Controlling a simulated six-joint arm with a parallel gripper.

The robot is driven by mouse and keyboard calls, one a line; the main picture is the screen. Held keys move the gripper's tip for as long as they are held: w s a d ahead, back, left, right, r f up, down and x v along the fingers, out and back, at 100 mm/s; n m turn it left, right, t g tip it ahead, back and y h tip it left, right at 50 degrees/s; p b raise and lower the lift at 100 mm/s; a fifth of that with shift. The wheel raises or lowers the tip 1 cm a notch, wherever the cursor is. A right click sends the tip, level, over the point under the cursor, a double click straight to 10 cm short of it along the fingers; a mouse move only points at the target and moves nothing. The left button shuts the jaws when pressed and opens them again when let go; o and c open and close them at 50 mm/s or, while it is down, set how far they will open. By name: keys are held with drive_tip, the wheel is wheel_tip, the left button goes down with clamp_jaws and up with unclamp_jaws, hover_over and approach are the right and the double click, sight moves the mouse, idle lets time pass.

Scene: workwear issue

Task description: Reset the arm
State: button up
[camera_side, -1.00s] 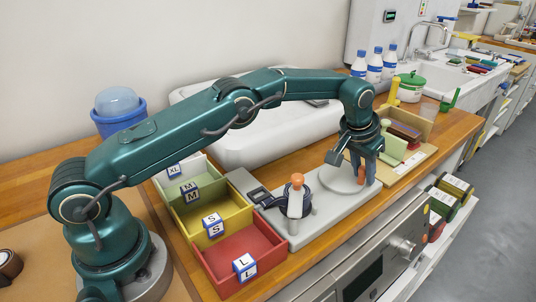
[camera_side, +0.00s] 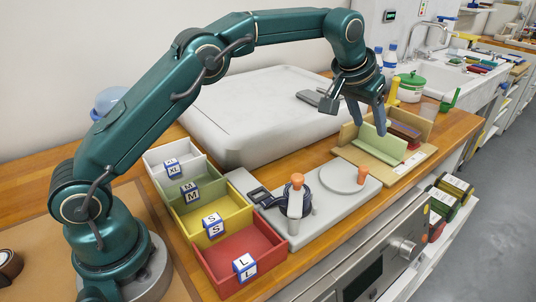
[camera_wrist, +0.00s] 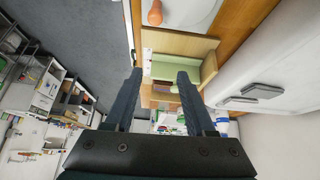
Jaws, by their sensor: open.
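My gripper (camera_side: 367,114) is raised in the side view, in front of the large white case and above the wooden holder. Its two dark fingers are apart and point down. In the wrist view my gripper (camera_wrist: 160,75) shows both fingers spread, with nothing between them. A second post with an orange top (camera_side: 297,181) stands inside a dark ring on the same plate.
The wooden holder (camera_side: 420,158) with a green panel (camera_side: 378,143) is below my gripper. Labelled bins XL (camera_side: 158,156), M (camera_side: 210,187), S (camera_side: 238,214) and L (camera_side: 262,240) line the bench. Bottles and a green-lidded pot (camera_side: 411,84) stand behind. The air around the gripper looks free.

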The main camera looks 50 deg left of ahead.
drive_tip(key=s+a+r+t, duration=0.1)
drive_tip(key=s+a+r, duration=0.2)
drive_tip(key=s+r, duration=1.1)
drive_tip(key=s+f+g, duration=0.1)
drive_tip(key=s+f, duration=0.6)
drive_tip(key=s, duration=0.2)
drive_tip(key=s+a+f+g, duration=0.1)
drive_tip(key=s+f, duration=0.6)
drive_tip(key=s, duration=0.2)
drive_tip(key=shift+s, duration=0.25)
drive_tip(key=shift+o, duration=0.3)
drive_tip(key=shift+m, duration=0.4)
